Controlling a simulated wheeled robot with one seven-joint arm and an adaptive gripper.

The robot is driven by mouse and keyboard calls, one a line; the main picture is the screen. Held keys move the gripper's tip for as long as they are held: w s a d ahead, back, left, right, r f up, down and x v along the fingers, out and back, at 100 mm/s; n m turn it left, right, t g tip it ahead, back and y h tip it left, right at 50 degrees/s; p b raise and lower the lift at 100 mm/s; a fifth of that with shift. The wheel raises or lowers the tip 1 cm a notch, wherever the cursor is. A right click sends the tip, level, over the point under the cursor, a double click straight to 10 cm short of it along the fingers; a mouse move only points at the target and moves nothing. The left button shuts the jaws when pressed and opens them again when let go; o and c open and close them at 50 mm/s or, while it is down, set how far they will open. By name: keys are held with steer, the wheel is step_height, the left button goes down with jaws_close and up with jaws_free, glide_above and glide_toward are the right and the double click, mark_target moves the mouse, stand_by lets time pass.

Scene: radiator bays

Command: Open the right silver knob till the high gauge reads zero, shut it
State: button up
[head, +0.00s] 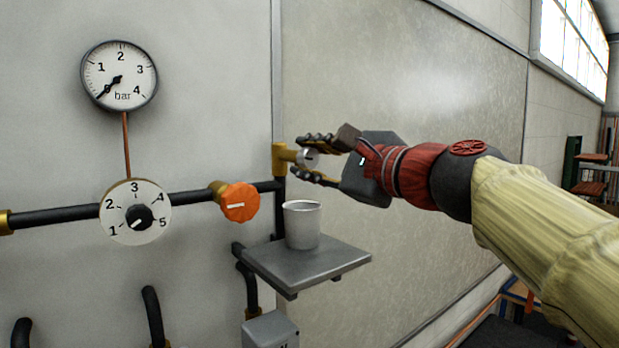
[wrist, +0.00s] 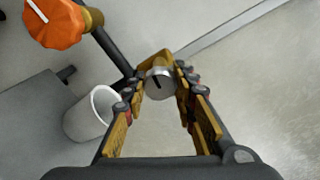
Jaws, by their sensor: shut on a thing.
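The right silver knob (head: 308,158) sits on a brass fitting (head: 283,158) at the end of the black pipe. My gripper (head: 318,158) reaches it from the right and is shut on it, one finger above and one below. In the wrist view the silver knob (wrist: 160,83) lies between the fingertips, with a dark mark on its face. The high gauge (head: 119,75) is a round white dial marked in bar. Its needle points to the lower left, at about the zero end of the scale, below the 1.
A grey cup (head: 302,224) stands on a small grey shelf (head: 305,266) below the knob. An orange knob (head: 239,202) and a white numbered dial (head: 134,211) sit on the pipe to the left. A grey box (head: 270,331) is below. The wall panel on the right is bare.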

steer(key=shift+f+n+b, duration=0.1)
steer(key=shift+n+b, duration=0.45)
steer(key=shift+n, duration=0.05)
steer(key=o, duration=1.1)
steer(key=shift+o, duration=0.3)
steer(key=v, duration=1.2)
steer(key=shift+s, duration=0.1)
